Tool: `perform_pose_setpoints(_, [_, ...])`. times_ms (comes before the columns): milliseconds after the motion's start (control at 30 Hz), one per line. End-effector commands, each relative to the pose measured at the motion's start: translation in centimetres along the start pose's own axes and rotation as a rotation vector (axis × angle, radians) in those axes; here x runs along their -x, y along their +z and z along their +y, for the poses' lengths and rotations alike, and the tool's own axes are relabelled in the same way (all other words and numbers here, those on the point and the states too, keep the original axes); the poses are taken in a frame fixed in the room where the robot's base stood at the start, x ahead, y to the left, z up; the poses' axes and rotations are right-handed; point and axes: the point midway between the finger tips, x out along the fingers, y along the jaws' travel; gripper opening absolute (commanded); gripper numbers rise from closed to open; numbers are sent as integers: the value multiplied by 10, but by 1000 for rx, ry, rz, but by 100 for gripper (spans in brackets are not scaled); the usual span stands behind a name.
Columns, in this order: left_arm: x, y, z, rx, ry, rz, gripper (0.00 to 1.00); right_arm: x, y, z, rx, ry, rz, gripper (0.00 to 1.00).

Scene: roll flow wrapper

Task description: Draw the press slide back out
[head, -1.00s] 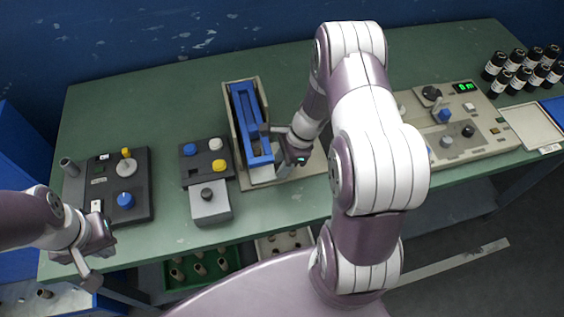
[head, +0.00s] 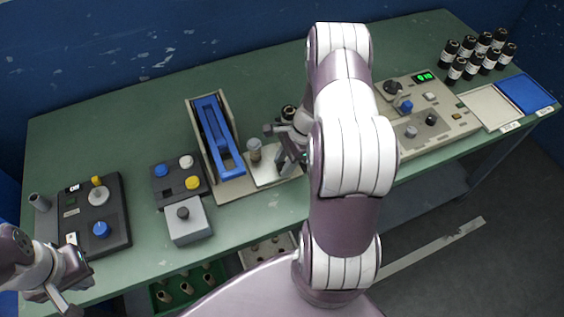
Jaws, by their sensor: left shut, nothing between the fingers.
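A blue frame (head: 220,140) lies lengthwise in a beige-walled tray (head: 193,120), left of my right gripper. A pale plate (head: 268,178) sits at the tray's right front side, with a small grey cylinder (head: 254,150) upright on it. My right gripper (head: 284,150) is beside the cylinder, partly hidden by its own wrist, so its fingers cannot be read. I cannot tell which part is the press slide. My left gripper (head: 70,306) is shut and empty at the lower left.
The dark box (head: 160,190) has blue, white and yellow buttons. A dark control panel (head: 115,220) is at the left. A beige console (head: 445,125) stands at the right, with black bottles (head: 468,62) and white and blue trays (head: 525,95) beyond. The back table is clear.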

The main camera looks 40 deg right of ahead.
Motion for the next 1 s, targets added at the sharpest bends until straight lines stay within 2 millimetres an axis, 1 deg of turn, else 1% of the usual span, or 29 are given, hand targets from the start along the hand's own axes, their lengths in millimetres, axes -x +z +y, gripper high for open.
perform_pose_setpoints(300, [0,0,0,0,0,0,0,0,0,0,0,1,0,55])
perform_pose_setpoints(367, [0,0,0,0,0,0,0,3,0,0,1,0,0,55])
perform_pose_setpoints(467, [0,0,0,0,0,0,0,19,0,-1,2,-3,1,55])
perform_pose_setpoints(700, [-3,0,0,0,0,0,0,84,0,-1,2,-4,2,55])
perform_pose_setpoints(800, [-4,0,0,0,0,0,0,106,0,0,0,-2,2,55])
perform_pose_setpoints(900, [-4,0,0,0,0,0,0,120,0,0,2,-1,2,55])
perform_pose_setpoints(1000, [-5,0,0,0,0,0,0,126,0,0,0,1,0,55])
